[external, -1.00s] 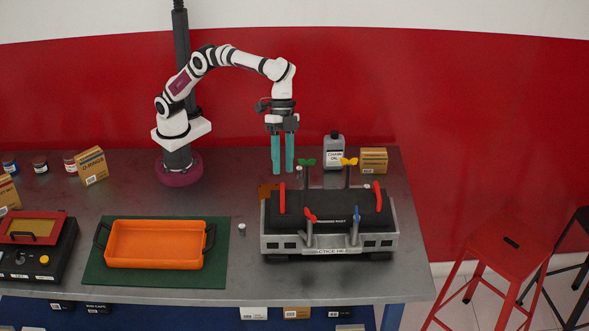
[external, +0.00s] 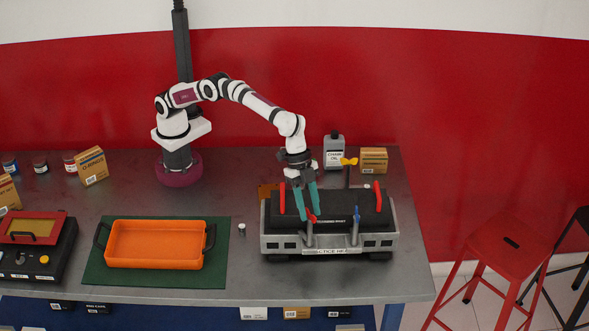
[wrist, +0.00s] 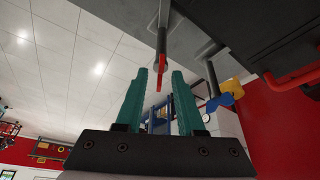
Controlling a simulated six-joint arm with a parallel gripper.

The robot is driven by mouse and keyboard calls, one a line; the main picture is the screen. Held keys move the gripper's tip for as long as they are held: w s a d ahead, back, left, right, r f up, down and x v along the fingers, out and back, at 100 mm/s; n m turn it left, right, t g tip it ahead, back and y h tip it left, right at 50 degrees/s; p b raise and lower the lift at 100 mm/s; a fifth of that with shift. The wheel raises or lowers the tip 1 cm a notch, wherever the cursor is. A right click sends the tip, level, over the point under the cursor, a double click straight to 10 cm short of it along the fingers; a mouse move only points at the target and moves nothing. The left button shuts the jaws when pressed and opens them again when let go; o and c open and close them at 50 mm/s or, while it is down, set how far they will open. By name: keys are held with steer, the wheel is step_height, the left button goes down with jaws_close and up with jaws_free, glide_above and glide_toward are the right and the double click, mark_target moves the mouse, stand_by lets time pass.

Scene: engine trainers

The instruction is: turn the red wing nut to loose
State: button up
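The red wing nut (external: 312,218) sits on an upright grey post at the front left of the engine trainer (external: 272,241). My gripper (external: 310,217) points down over it with its teal fingers apart. In the wrist view, my gripper's fingers (wrist: 160,85) stand to either side of the red wing nut (wrist: 162,68), with gaps showing. I cannot tell whether either finger touches it. The gripper is open and holds nothing.
Also on the trainer are a blue wing nut (external: 356,216), a yellow wing nut (external: 349,161) and red handles (external: 378,196). A bottle (external: 333,151) and box (external: 374,160) stand behind.

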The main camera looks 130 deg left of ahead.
jaws_close()
steer(key=shift+n, duration=0.3)
stand_by(0.3)
steer(key=n+y, duration=0.2)
steer(key=n, duration=0.2)
steer(key=shift+d+n, duration=0.15)
steer(key=shift+n, duration=0.25)
steer(key=n+y, duration=0.1)
steer(key=n, duration=0.1)
steer(key=n+y, duration=0.1)
steer(key=n, duration=0.1)
steer(key=shift+d+n+g, duration=0.1)
steer(key=shift+n+g, duration=0.2)
steer(key=shift+n, duration=0.1)
jaws_free()
